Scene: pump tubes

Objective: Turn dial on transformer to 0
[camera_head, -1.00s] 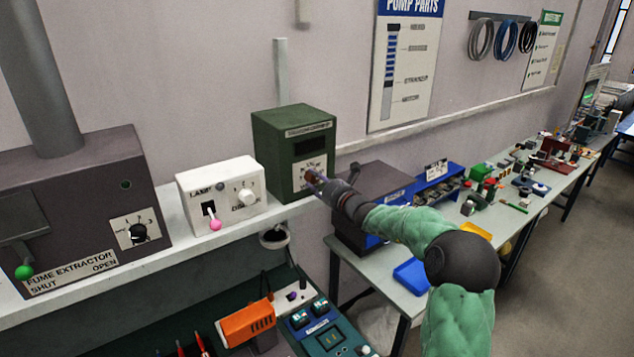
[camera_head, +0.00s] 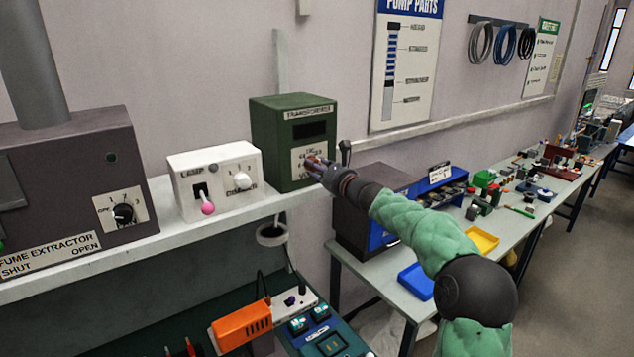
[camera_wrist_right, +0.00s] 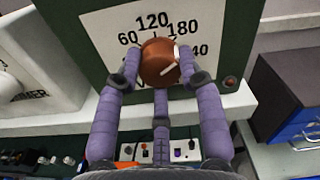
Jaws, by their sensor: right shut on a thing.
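The transformer (camera_head: 268,143) is a dark green box on the white shelf, with a dark display window and a white dial plate on its front. In the right wrist view its dial (camera_wrist_right: 159,62) is a brown round knob with a white pointer mark that slants toward the upper right. The scale (camera_wrist_right: 150,22) around it shows 60, 120, 180 and a partly hidden number ending in 40; no 0 can be read. My right gripper (camera_head: 318,163) is at the dial plate, its purple fingers shut around the knob, also in the right wrist view (camera_wrist_right: 158,68). My left gripper is not in view.
A white lamp dimmer box (camera_head: 219,184) with a pink-tipped switch stands left of the transformer. A fume extractor (camera_head: 72,176) stands farther left. The shelf (camera_head: 170,236) has a front edge below them. A dark cabinet (camera_head: 365,200) stands on the bench at right.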

